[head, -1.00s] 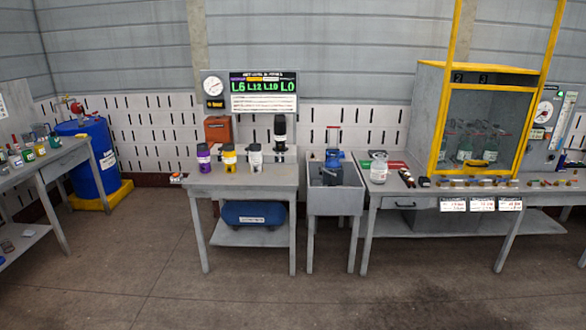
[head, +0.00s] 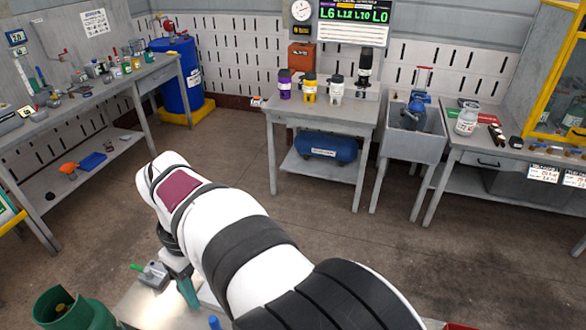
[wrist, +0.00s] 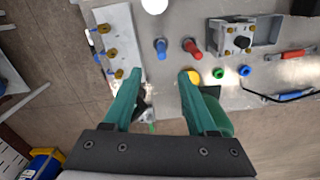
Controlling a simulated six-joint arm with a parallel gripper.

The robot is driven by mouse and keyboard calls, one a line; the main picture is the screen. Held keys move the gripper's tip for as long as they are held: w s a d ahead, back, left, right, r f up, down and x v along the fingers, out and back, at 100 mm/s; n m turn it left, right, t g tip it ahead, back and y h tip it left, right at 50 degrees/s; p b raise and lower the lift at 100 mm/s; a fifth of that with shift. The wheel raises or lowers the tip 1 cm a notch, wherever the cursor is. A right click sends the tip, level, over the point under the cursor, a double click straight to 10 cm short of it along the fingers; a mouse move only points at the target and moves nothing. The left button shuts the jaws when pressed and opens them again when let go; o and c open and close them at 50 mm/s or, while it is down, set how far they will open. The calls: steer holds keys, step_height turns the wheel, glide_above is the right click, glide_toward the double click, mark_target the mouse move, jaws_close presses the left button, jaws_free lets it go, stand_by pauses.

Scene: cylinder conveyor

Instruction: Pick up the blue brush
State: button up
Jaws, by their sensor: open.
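My gripper (wrist: 160,76) is open and empty, with its two teal fingers apart above a grey workbench (wrist: 175,15). In the head view, my gripper (head: 186,292) is at the bottom left, partly hidden by my white arm. I cannot surely identify the blue brush. A blue-handled tool (wrist: 294,95) lies at the right of the bench in the wrist view, well apart from my fingers; I cannot tell if it is a brush. A flat blue object (head: 93,161) lies on the left bench's lower shelf; its kind is unclear too.
Blue and red upright pieces (wrist: 191,47), a grey fixture (wrist: 240,38) and a red-handled tool (wrist: 294,54) are on the bench beyond my fingers. A green container (wrist: 215,110) is by the right finger. Open floor (head: 235,205) separates this bench from the back tables.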

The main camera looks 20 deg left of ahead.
mark_target(216, 325)
steer(key=shift+n, duration=0.4)
steer(key=f, duration=1.1)
steer(key=a+f, duration=0.1)
steer(key=f, duration=0.4)
steer(key=shift+s+f, duration=0.15)
steer(key=shift+f, duration=0.05)
jaws_close()
